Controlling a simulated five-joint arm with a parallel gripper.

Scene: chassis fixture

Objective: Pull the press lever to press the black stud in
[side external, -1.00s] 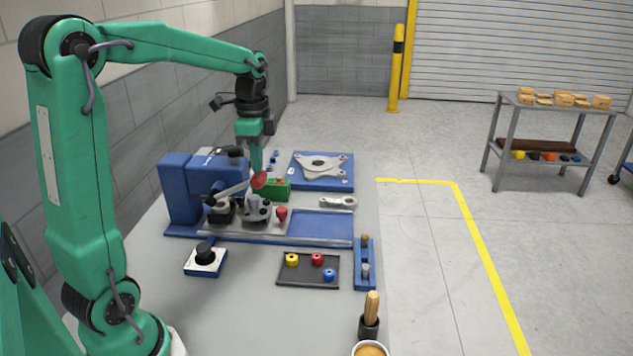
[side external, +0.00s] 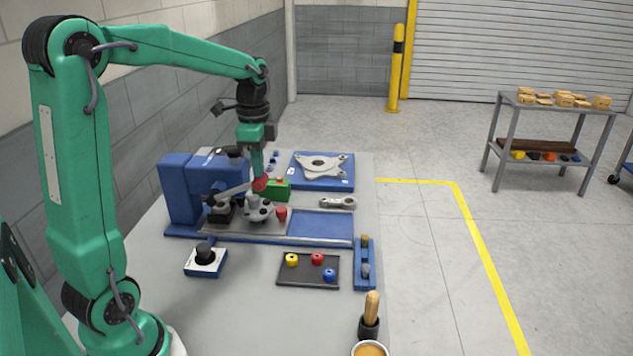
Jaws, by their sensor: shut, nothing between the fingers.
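The blue press (side external: 182,190) stands at the left of the worktable. Its grey lever (side external: 235,191) reaches to the right and ends in a red knob (side external: 261,185). My gripper (side external: 258,173) points down with its fingertips at the top of the knob, apparently touching it. It is shut and holds nothing. Under the lever a grey metal part (side external: 259,211) sits on the press bed, with a dark block to its left. I cannot make out the black stud for certain at this size.
A green block (side external: 281,191) stands just behind the knob. A blue fixture with a grey plate (side external: 321,171) lies farther back. A dark tray (side external: 308,281) with coloured pieces and a black-knobbed box (side external: 206,261) are in front.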

